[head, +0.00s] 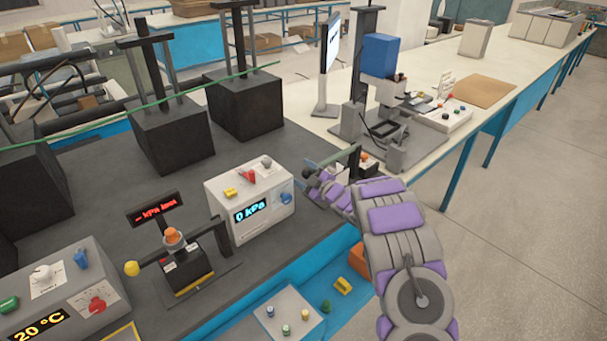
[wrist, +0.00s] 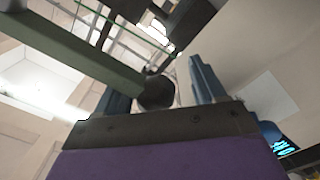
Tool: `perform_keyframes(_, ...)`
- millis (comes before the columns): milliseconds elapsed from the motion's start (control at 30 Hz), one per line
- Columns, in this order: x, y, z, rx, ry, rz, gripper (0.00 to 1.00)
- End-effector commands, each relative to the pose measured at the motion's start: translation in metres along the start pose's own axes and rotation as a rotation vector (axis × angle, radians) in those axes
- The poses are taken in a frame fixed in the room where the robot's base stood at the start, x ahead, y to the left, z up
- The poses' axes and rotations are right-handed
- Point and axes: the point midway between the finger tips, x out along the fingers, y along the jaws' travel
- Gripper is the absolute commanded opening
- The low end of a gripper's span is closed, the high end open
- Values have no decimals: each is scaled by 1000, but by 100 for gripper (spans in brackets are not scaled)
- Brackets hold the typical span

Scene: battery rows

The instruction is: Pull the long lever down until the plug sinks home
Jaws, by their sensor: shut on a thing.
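My gripper (head: 314,176) is at the near end of a dark green lever bar (head: 345,157). In the wrist view, the green lever (wrist: 75,55) comes in from the upper left and ends in a round black knob (wrist: 157,92). The knob sits between my two blue-grey fingers, which are shut on it. The lever runs to a small dark press in the head view, where an orange plug (head: 365,156) shows above a block. My arm and the lever partly hide that press, so how deep the plug sits cannot be told.
A white box reading 0 kPa (head: 250,205) stands just left of my gripper. Further left is another small press (head: 178,262) with a yellow-knobbed lever (head: 132,268). A microscope-like blue device (head: 380,55) stands behind. Floor at right is clear.

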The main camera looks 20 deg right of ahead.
Motion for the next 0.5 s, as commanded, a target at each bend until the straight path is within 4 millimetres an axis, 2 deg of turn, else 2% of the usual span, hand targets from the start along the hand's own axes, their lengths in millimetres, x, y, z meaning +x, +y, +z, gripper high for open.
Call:
perform_keyframes(167,-23,-1,3,6,-9,-3,64)
perform_keyframes(500,-98,1,1,4,-9,0,64)
